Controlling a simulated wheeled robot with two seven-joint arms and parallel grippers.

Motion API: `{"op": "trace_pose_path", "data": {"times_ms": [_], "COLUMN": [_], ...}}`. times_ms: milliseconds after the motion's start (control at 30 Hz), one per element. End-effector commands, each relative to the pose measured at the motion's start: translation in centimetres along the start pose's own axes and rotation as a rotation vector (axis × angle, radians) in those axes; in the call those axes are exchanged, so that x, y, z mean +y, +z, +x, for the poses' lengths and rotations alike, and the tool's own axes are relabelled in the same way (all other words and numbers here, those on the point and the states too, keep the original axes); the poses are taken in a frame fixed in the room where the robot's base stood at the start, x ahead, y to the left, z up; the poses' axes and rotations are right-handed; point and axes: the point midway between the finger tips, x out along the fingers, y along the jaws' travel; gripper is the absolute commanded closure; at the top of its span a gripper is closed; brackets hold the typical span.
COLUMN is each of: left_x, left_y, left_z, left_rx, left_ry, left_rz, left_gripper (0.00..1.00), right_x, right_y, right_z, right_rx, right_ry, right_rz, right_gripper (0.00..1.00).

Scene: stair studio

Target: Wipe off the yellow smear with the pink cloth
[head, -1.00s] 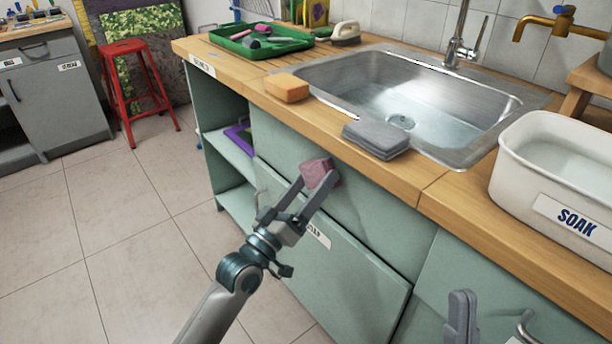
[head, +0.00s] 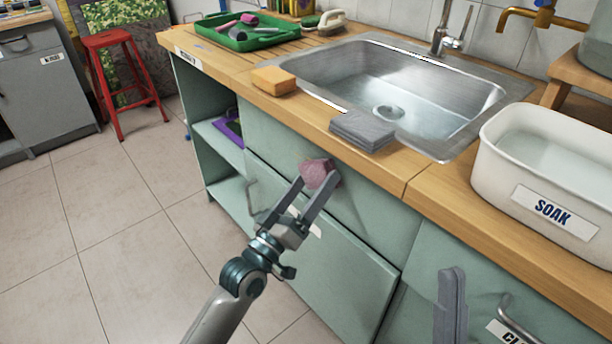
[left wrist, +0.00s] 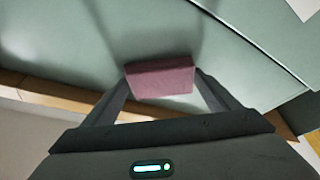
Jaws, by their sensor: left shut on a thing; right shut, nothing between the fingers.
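My left gripper (head: 312,189) is shut on the pink cloth (head: 319,172), a small folded block. It holds the cloth in front of the green cabinet front (head: 370,195), below the counter edge. In the left wrist view the cloth (left wrist: 160,78) sits between the fingertips, close to the green panel; I cannot tell whether it touches. No yellow smear shows in either view. My right gripper (head: 451,300) shows only in part at the bottom right, low in front of the cabinet, with its fingers together and nothing between them.
The wooden counter (head: 415,170) carries an orange sponge (head: 274,81), a folded grey cloth (head: 362,131), a green tray (head: 245,38) and a white SOAK tub (head: 545,205). A steel sink (head: 400,90) is set into it. A red stool (head: 115,75) stands back left; the floor is clear.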

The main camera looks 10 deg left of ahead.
Motion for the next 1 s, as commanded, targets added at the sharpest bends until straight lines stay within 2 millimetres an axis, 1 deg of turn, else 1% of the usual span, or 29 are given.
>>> {"op": "trace_pose_path", "data": {"times_ms": [33,200,500,700,1000], "left_x": [0.58,1.02,0.99,1.01,0.86], "left_y": [0.28,0.70,0.71,0.52,0.48], "left_z": [0.01,-0.21,-0.24,-0.38,-0.44], "left_rx": [-0.005,-0.005,-0.004,-0.004,-0.001], "left_ry": [0.001,0.001,0.001,0.001,0.001], "left_rz": [-0.005,-0.005,-0.004,-0.003,-0.001], "left_gripper": [0.37,0.37,0.37,0.37,0.37], "right_x": [-0.01,-0.02,-0.02,-0.03,-0.03], "right_y": [-0.24,-0.37,-0.36,-0.72,-0.67], "right_z": [0.35,0.54,0.52,1.06,0.97], "right_rx": [0.000,0.000,0.000,0.000,0.000], "right_ry": [0.000,0.000,0.000,0.000,0.000], "right_rz": [0.000,0.000,0.000,0.000,0.000], "right_gripper": [1.00,1.00,1.00,1.00,1.00]}}
